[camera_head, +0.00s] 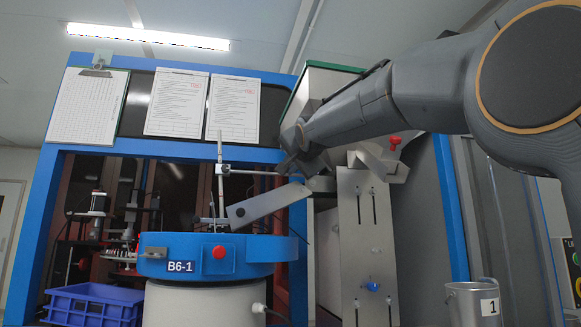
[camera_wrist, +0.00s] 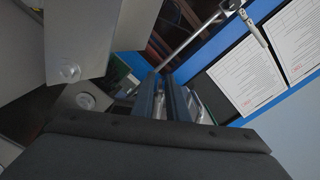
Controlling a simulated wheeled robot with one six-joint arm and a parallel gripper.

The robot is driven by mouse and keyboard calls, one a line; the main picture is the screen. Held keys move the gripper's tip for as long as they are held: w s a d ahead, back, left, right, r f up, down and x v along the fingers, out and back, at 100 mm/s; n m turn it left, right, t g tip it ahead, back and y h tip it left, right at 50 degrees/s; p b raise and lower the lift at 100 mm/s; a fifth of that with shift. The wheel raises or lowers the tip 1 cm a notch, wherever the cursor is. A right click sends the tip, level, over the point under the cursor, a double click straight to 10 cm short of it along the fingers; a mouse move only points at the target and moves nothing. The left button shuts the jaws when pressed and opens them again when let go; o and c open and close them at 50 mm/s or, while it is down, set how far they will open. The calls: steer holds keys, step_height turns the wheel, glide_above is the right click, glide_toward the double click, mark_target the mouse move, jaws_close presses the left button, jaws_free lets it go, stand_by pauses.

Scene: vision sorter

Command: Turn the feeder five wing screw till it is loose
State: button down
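The feeder is a blue round bowl marked B6-1 (camera_head: 218,252) on a grey base. A red winged knob (camera_head: 395,141) sits on the grey metal chute at the upper right, and a blue winged knob (camera_head: 372,286) sits low on the slotted upright plate. I cannot tell which one is feeder five's wing screw; no number five shows. My gripper (camera_head: 297,168) is at the upper left end of the chute, left of the red knob and apart from both knobs. In the wrist view its two dark fingers (camera_wrist: 167,92) are close together; whether they are fully closed is unclear.
A metal rod stand (camera_head: 221,187) and slanted metal plate (camera_head: 268,205) rise above the bowl close to my gripper. Paper sheets (camera_head: 233,110) hang on the blue frame. A blue crate (camera_head: 92,306) is lower left; a bucket marked 1 (camera_head: 466,304) is lower right.

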steer(key=shift+g+h, duration=0.3)
steer(key=shift+h, duration=0.1)
steer(key=shift+a+r+m+h, duration=0.1)
steer(key=shift+m+h, duration=0.2)
steer(key=m+g+h+p, duration=0.1)
steer(key=p, duration=0.1)
steer(key=shift+r+h+p, duration=0.1)
steer(key=shift+h+p, duration=0.2)
steer(key=shift+p, duration=0.1)
steer(key=m+g+h+p, duration=0.1)
steer(key=g+h+p, duration=0.1)
steer(key=p, duration=0.5)
steer(key=shift+r+h, duration=0.1)
steer(key=shift+h, duration=0.3)
steer(key=shift+m+g+p, duration=0.3)
steer(key=shift+g+p, duration=0.1)
steer(key=shift+p, duration=0.25)
steer(key=shift+f+g+h+p, duration=0.25)
steer(key=shift+g+h+p, duration=0.3)
steer(key=shift+p, duration=1.05)
steer(key=c, duration=2)
jaws_free()
